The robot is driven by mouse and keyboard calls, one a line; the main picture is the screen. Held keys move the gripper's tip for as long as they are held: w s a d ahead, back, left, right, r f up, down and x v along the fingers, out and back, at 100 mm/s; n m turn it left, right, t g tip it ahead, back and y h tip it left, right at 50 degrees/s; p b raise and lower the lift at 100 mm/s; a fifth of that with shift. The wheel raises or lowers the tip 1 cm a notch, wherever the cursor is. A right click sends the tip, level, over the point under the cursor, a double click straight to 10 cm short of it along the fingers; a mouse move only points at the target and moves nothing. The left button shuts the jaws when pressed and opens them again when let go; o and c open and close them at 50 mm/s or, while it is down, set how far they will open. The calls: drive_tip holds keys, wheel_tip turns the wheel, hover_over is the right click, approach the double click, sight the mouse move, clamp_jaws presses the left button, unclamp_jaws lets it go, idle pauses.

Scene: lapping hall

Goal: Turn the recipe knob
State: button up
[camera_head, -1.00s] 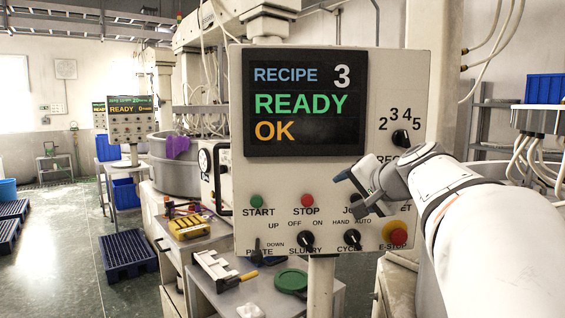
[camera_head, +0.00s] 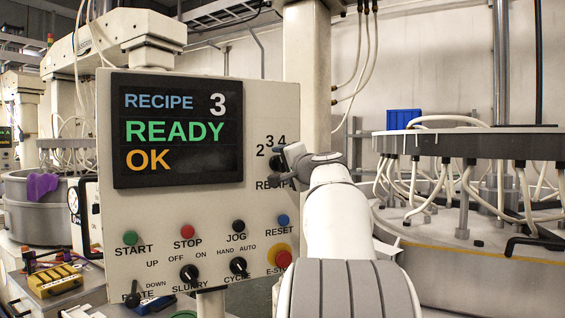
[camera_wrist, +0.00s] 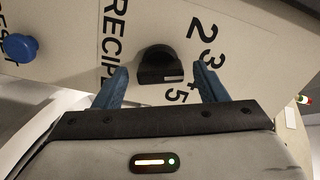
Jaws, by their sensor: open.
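The recipe knob (camera_wrist: 160,62) is a black knob on the pale control panel, with the numbers 2, 3, 4 and 5 beside it in the wrist view. My gripper (camera_wrist: 162,75) is open, with one blue finger on each side of the knob and visible gaps to it. I cannot tell how deep the fingertips reach. The right finger partly covers the numbers. In the head view my gripper (camera_head: 284,164) is at the panel's right edge and hides most of the knob. The display (camera_head: 178,130) reads RECIPE 3, READY, OK.
Below the knob are a blue RESET button (camera_head: 283,220), a black JOG button (camera_head: 238,226), a red STOP button (camera_head: 188,231) and the E-stop (camera_head: 283,258). A round machine with white hoses (camera_head: 470,150) stands to the right.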

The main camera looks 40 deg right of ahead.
drive_tip(key=shift+w, duration=0.1)
drive_tip(key=shift+c, duration=0.5)
drive_tip(key=c, duration=0.9)
drive_tip(key=shift+m, duration=0.4)
drive_tip(key=shift+f+m+p, duration=0.1)
drive_tip(key=shift+m+p, duration=0.4)
drive_tip(key=shift+m, duration=3)
drive_tip(key=o, duration=1)
